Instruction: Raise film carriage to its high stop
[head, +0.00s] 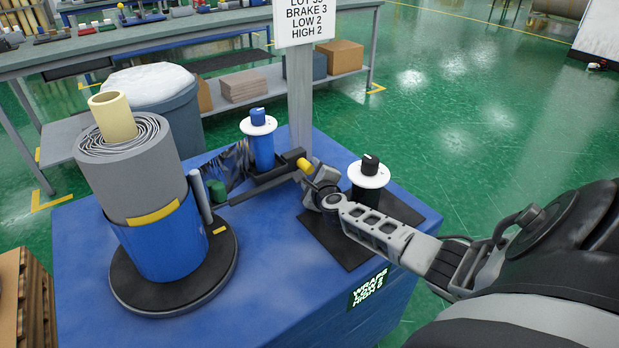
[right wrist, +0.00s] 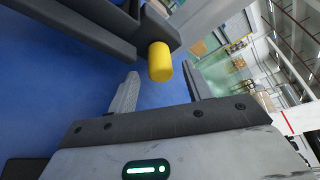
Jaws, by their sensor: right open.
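The film carriage (head: 268,181) is a dark arm at the post, low above the blue tabletop, with a yellow knob (head: 304,165) on its near end. Dark film stretches beside it toward the grey roll (head: 134,170). My right gripper (head: 317,184) is close to the yellow knob. In the right wrist view the knob (right wrist: 160,62) shows just beyond and between the two spread fingertips; the jaws are open and no grip on it shows. The grey post (head: 300,100) rises behind the carriage. My left gripper is not in view.
A blue knob on a white dial (head: 258,125) stands left of the post, a black knob on a white dial (head: 369,176) right of my gripper. A sign (head: 302,20) tops the post. A small display (head: 369,289) is on the blue table's (head: 270,290) front. A grey bin (head: 183,115) stands behind.

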